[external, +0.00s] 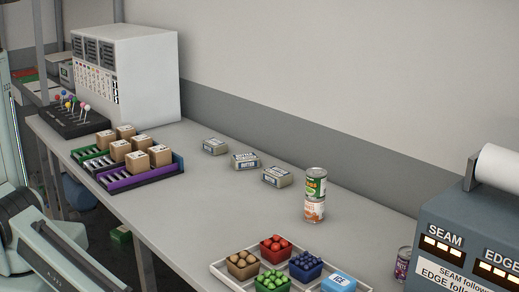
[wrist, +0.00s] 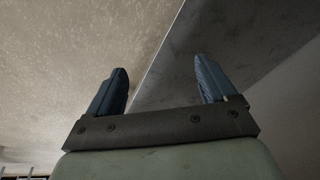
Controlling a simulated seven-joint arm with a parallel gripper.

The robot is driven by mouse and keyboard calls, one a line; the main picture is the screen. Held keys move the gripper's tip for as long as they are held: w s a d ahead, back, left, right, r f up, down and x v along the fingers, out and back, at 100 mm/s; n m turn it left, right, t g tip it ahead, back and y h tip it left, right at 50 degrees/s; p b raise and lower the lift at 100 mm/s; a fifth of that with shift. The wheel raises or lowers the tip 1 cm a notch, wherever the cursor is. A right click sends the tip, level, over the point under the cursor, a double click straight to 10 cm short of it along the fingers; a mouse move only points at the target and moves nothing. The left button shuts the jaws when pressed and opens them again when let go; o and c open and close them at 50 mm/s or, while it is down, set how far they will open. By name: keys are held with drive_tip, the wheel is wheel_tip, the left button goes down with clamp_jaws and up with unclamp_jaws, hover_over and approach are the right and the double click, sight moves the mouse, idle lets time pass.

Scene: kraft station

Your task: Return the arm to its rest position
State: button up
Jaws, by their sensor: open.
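My gripper (wrist: 160,72) shows in the wrist view with its two dark blue fingers wide apart. Nothing is between them. Beyond the fingers are a speckled pale surface on the left and a darker grey surface on the right, parted by a slanting edge. In the external view, pale green parts of my arm (external: 50,252) show at the lower left, to the left of the table. I cannot make out the fingertips there.
The long grey table (external: 205,215) holds boxes in coloured racks (external: 140,178), butter packs (external: 245,161), two stacked cans (external: 315,193) and a tray (external: 223,276) of coloured bins. A labelled machine (external: 455,235) stands at the right.

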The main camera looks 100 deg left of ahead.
drive_tip(key=s+a+f+g, duration=0.2)
drive_tip(key=s+a+g, duration=0.1)
drive_tip(key=s, duration=0.9)
drive_tip(key=s+a+f+n+g, duration=0.1)
drive_tip(key=s+a, duration=0.5)
drive_tip(key=s, duration=0.6)
drive_tip(key=s+a+f+g, duration=0.4)
drive_tip(key=s+a+g, duration=0.1)
drive_tip(key=s, duration=0.7)
drive_tip(key=shift+a+n+h, duration=0.25)
drive_tip(key=shift+n+h, duration=0.05)
drive_tip(key=shift+n, duration=0.1)
drive_tip(key=shift+f, duration=0.1)
